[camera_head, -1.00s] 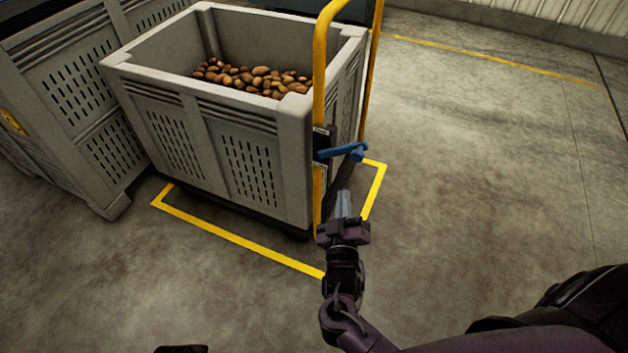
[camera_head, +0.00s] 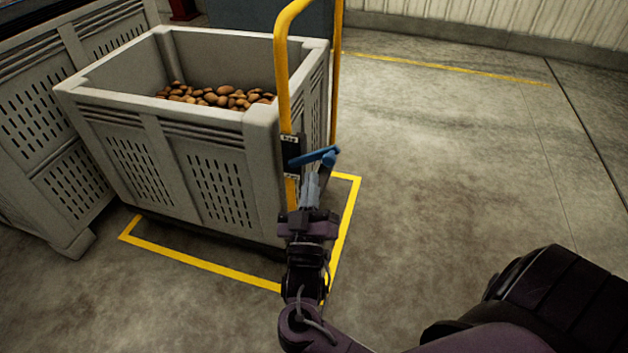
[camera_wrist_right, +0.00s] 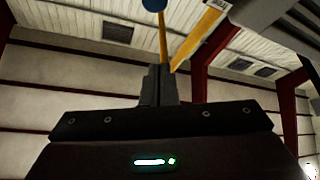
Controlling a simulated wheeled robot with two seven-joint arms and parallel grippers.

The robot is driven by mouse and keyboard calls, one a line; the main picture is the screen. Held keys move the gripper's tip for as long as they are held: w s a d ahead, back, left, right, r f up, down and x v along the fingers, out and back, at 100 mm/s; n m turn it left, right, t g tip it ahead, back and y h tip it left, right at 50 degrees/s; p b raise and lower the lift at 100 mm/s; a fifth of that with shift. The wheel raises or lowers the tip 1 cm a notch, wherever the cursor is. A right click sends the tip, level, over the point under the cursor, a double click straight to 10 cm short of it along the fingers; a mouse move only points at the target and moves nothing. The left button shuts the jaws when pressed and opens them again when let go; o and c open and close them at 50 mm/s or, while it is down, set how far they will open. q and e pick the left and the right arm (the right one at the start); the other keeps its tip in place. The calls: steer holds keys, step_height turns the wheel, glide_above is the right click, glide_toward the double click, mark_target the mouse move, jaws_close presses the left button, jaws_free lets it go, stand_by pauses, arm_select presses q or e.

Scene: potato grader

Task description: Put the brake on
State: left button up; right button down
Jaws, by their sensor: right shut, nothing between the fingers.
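The brake lever is a blue handle (camera_head: 312,157) on a dark plate (camera_head: 291,148) fixed to the yellow upright of the trolley's handle (camera_head: 284,80). It sticks out to the right, its outer end slightly higher. In the right wrist view the shut fingers (camera_wrist_right: 159,72) point up towards a blue knob (camera_wrist_right: 154,5), cut off at the top edge, with a gap between. My left gripper is not in view.
A grey crate (camera_head: 165,118) of potatoes (camera_head: 215,97) stands on the trolley inside a yellow floor outline (camera_head: 215,266). Another grey crate (camera_head: 45,130) stands at the left. The floor (camera_head: 470,150) to the right is clear.

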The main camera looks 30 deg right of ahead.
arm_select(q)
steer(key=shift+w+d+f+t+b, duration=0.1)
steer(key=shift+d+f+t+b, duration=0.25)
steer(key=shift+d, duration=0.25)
arm_select(e)
steer(key=w+d, duration=0.5)
steer(key=d, duration=0.1)
steer(key=shift+f, duration=0.15)
